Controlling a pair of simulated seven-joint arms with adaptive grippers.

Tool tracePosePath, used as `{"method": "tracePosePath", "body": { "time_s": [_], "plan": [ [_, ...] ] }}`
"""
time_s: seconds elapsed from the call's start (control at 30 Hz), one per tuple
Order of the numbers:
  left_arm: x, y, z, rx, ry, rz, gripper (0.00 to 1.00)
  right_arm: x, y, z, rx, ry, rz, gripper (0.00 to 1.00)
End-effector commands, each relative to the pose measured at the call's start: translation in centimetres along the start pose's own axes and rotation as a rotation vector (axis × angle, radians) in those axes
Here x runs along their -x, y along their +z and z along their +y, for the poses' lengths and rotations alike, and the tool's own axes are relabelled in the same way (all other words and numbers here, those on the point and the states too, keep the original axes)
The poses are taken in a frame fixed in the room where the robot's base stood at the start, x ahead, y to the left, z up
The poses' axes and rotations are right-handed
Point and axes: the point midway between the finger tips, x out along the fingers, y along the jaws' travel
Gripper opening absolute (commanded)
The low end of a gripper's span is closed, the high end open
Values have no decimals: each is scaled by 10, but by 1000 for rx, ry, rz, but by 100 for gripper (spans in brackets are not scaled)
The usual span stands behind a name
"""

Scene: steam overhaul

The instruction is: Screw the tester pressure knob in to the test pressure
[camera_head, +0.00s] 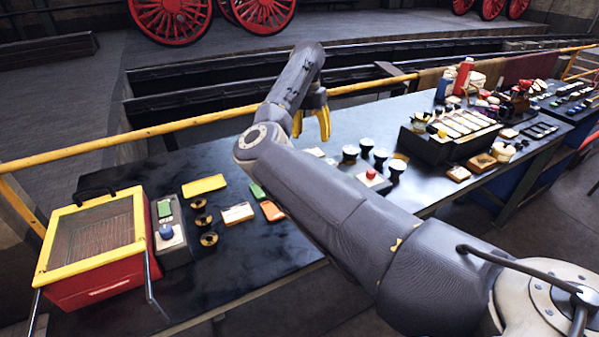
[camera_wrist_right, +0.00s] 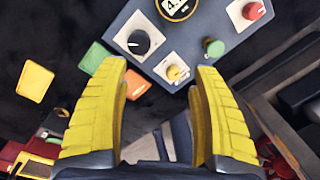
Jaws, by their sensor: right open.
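In the right wrist view, a grey-blue tester panel (camera_wrist_right: 212,22) carries a round gauge (camera_wrist_right: 178,8), a black knob (camera_wrist_right: 139,42), a small yellow knob (camera_wrist_right: 174,73) and a red knob (camera_wrist_right: 253,11). A green knob (camera_wrist_right: 213,47) sits at its edge. I cannot tell which one is the pressure knob. My right gripper (camera_wrist_right: 160,68) is open and empty, its yellow fingers apart below the panel in that view. In the head view the right gripper (camera_head: 311,136) hangs over the bench, and my arm hides part of the tester near a red button (camera_head: 371,173). My left gripper is not in view.
A yellow-framed red case (camera_head: 100,293) stands at the bench's left end. A yellow tray (camera_head: 204,186), orange block (camera_head: 272,211) and several dark rings lie beside it. A long dark rack (camera_head: 430,150) with several parts is at right. A yellow rail (camera_head: 190,122) runs behind the bench.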

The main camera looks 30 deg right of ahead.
Motion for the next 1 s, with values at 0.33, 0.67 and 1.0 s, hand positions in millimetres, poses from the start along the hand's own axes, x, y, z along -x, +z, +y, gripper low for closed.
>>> {"method": "tracePosePath", "body": {
  "time_s": [0.33,0.67,1.0],
  "plan": [
    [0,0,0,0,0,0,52,4,-11,29,11,84,18,65],
    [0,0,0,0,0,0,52,-53,-11,32,12,80,17,65],
    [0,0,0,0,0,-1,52,-112,-12,37,12,81,17,65]
  ]
}}
